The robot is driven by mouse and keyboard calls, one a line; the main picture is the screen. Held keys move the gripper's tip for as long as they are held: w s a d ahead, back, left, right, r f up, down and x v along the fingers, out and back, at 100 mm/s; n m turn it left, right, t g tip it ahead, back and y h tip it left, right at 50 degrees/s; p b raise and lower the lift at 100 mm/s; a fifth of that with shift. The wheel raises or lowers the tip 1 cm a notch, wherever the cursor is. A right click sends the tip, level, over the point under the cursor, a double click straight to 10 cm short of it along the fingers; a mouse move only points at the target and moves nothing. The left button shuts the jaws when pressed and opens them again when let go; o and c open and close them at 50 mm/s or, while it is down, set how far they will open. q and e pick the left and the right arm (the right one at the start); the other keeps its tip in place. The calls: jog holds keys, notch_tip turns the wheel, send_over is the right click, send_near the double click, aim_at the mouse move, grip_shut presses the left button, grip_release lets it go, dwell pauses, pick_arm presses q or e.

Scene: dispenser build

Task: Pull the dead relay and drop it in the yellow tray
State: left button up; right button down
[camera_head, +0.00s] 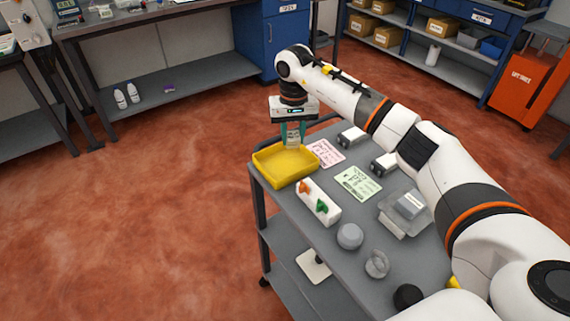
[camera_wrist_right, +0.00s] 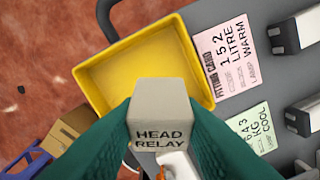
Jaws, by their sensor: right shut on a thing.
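The yellow tray (camera_head: 287,177) stands at the cart's far left corner and looks empty; its floor and walls show in the right wrist view (camera_wrist_right: 100,42). My right gripper (camera_head: 293,142) is above the tray's far right part, pointing down. It is shut on a pale grey block labelled "HEAD RELAY" (camera_wrist_right: 160,112), held between the teal fingers. In the right wrist view the block overlaps the tray's near edge. The head view does not clearly show the gap between block and tray. My left gripper is not in view.
The grey cart (camera_head: 330,238) also holds a pink card (camera_head: 325,153), a green card (camera_head: 358,184), a white block with green parts (camera_head: 316,207), a grey round piece (camera_head: 349,236) and a ring (camera_head: 377,265). Two grey-and-white modules (camera_head: 352,136) (camera_head: 384,163) stand near my right arm.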

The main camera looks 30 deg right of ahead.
jog(key=c, duration=0.9)
grip_release()
jog(key=shift+c, duration=0.2)
jog(key=shift+r, duration=0.1)
notch_tip(320, 180, up, 12)
jog(key=b, duration=0.1)
